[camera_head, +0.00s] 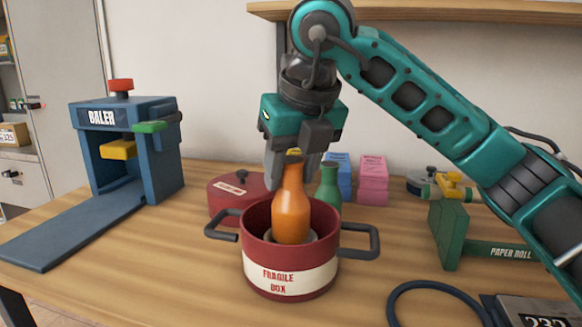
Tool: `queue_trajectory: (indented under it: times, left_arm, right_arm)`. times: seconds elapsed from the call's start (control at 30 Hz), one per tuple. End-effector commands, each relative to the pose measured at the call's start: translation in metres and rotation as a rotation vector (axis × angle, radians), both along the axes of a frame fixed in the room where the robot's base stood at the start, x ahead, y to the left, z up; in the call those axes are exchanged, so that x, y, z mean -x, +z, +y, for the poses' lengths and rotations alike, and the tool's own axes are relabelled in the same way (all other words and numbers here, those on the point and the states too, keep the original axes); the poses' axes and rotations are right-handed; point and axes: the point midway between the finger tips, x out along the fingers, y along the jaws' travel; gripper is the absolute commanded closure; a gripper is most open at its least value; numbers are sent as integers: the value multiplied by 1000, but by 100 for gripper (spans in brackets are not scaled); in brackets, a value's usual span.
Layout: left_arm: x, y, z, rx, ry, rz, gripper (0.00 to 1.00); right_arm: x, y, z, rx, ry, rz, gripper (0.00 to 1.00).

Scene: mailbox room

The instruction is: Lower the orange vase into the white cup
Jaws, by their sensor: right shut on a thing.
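The orange vase (291,208) stands roughly upright inside the red pot (256,255) labelled "FRAGILE BOX". My right gripper (291,160) comes down from above and is shut on the vase's neck. A pale grey-white rim, seemingly the white cup (312,237), shows around the vase's lower part inside the pot. The vase and the pot's front wall hide most of the cup. I cannot tell whether the vase's base touches the cup's bottom. My left gripper is not in view.
A green bottle (328,186) stands close behind the pot, and a red lid (236,189) is behind it on the left. Blue and pink blocks (373,178) are at the back.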

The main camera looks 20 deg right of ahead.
Motion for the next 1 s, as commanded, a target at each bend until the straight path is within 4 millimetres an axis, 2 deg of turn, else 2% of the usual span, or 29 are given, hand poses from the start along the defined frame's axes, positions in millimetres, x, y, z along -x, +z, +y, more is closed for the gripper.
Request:
queue_trajectory:
  times: [1.0]
  left_arm:
    - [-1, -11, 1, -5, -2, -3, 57]
  right_arm:
    - [0, -15, 0, 0, 0, -1, 100]
